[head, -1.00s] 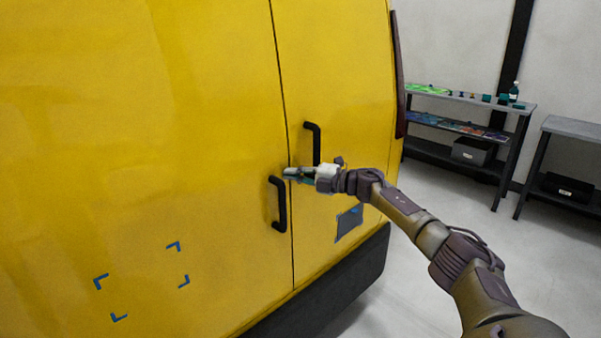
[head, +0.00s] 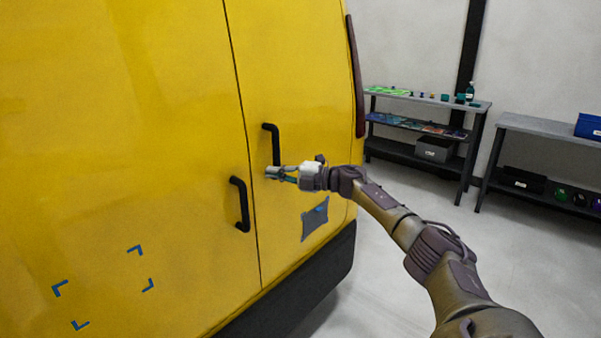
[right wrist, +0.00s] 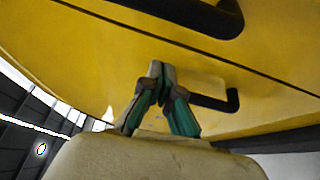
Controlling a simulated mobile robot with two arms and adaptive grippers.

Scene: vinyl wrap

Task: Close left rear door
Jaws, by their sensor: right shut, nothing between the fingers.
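The yellow van's left rear door (head: 120,150) fills the left of the head view. Its edge lies along a thin dark seam beside the right rear door (head: 300,100), and I see no wide gap. The left door's black handle (head: 240,204) is left of the seam; the right door's handle (head: 274,145) is right of it. My right gripper (head: 270,173) is shut and empty, just right of the seam near the lower end of the right handle. In the right wrist view its fingertips (right wrist: 160,72) meet in front of the yellow panel; contact is unclear. My left gripper is not in view.
A dark bumper (head: 290,300) runs below the doors. A grey patch (head: 315,219) is on the right door. A shelf with supplies (head: 425,100) and a grey bench (head: 550,127) stand at the right by the wall. The floor between them and the van is clear.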

